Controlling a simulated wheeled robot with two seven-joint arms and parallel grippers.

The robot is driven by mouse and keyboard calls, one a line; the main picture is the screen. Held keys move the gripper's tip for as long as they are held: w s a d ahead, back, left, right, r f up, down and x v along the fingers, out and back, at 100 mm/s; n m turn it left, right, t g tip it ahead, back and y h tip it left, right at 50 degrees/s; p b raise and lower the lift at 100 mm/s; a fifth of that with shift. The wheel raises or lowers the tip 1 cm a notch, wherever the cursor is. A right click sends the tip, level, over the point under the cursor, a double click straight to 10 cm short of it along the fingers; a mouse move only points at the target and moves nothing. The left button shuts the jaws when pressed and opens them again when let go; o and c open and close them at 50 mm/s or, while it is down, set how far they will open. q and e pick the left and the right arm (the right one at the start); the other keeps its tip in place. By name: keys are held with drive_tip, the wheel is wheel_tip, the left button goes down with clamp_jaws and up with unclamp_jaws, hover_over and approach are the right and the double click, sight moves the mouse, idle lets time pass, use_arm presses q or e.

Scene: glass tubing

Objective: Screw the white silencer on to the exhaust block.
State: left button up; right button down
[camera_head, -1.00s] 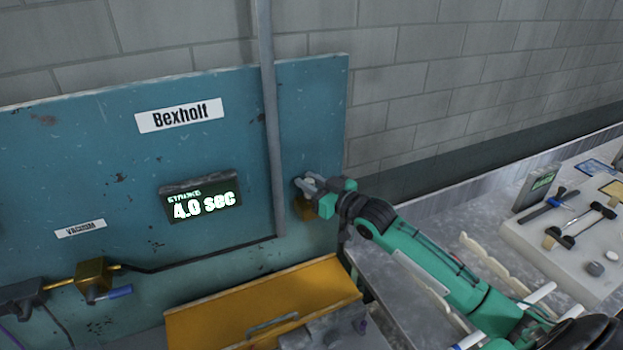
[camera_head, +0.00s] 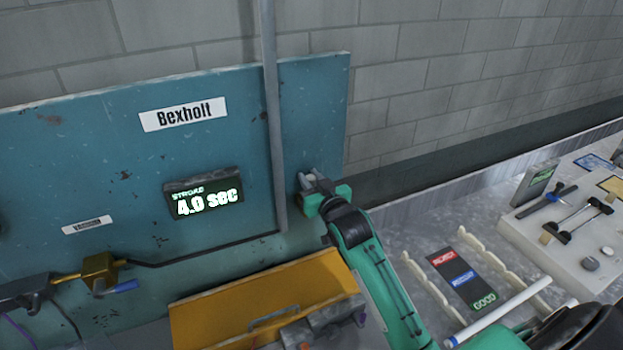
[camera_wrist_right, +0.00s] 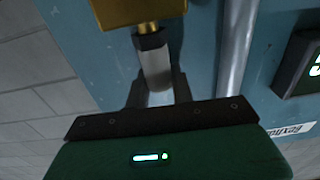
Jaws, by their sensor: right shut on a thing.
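A short brass stub shows between the collar and the brass exhaust block (camera_wrist_right: 140,12), in line with both. I cannot tell how far the thread is engaged. In the head view my right gripper (camera_head: 309,184) is against the right part of the teal panel, with a pale bit of the silencer (camera_head: 306,178) at its tips. The block is hidden there behind the gripper. My left gripper is not in view.
A grey vertical pipe (camera_head: 273,120) runs close left of my right gripper. A lit stroke display (camera_head: 203,197) is on the teal panel (camera_head: 90,150). A card with colored labels (camera_head: 467,279) and a tool board (camera_head: 560,235) are right.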

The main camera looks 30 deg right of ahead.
drive_tip(key=shift+a+f+m+g+h, duration=0.1)
drive_tip(key=shift+f+m+g+h, duration=0.3)
drive_tip(key=shift+m+h, duration=0.75)
drive_tip(key=shift+f+n+h, duration=0.15)
drive_tip(key=shift+n+h, duration=0.1)
drive_tip(key=c, duration=1.4)
unclamp_jaws()
drive_tip(key=shift+c, duration=0.2)
drive_tip(key=shift+o, duration=1.3)
drive_tip(key=shift+w+r, duration=0.1)
drive_tip(key=shift+r, duration=0.1)
drive_tip(key=shift+r+t, duration=0.15)
drive_tip(key=shift+t, duration=0.15)
drive_tip(key=shift+n+y, duration=0.3)
drive_tip(key=shift+y, duration=0.1)
drive_tip(key=shift+d+n+y, duration=0.25)
drive_tip(key=shift+n+y, duration=0.65)
drive_tip(key=shift+y, duration=0.4)
drive_tip(key=shift+n+y, duration=0.8)
drive_tip(key=shift+y, duration=0.5)
